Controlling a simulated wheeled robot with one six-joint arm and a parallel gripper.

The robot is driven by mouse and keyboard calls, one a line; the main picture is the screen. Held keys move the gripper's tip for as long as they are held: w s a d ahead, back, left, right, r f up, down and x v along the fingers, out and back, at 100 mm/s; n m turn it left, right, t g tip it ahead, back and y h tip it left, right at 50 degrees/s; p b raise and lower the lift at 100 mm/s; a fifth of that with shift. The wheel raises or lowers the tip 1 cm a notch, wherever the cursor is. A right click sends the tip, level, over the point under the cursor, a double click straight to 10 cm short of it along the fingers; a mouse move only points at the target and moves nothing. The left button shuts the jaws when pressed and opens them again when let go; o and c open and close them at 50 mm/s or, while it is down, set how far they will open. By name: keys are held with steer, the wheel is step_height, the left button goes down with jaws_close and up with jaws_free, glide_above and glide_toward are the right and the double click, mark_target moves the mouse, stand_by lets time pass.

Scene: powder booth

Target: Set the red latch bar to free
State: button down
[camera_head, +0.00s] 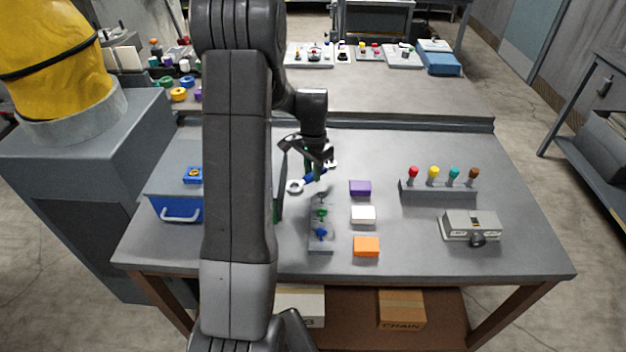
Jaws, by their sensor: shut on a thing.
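My gripper (318,170) is above the middle of the table, shut on a wrench-like tool (296,187) with a blue handle and pale ring ends. The tool lies slantwise across the fingertips, and its exact height above the table is hard to tell. Just in front of it, a narrow grey panel (320,248) carries a green fitting (321,213) and a blue fitting (321,232). I cannot make out a red latch bar. The panel's far end is close under the gripper and tool, and my arm hides part of the table to the left.
Purple (360,188), white (363,214) and orange (366,246) blocks stand right of the panel. A rack (437,190) of coloured knobs and a grey box (470,226) are further right. A blue bin (180,210) is left. The table's right front is clear.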

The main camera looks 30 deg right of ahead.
mark_target(313, 189)
steer(key=shift+f, duration=2.15)
steer(key=shift+f, duration=0.15)
steer(key=c, duration=1.3)
jaws_free()
steer(key=shift+o, duration=0.2)
step_height(313, 189, up, 12)
steer(key=shift+r+b, duration=0.15)
steer(key=shift+b, duration=0.25)
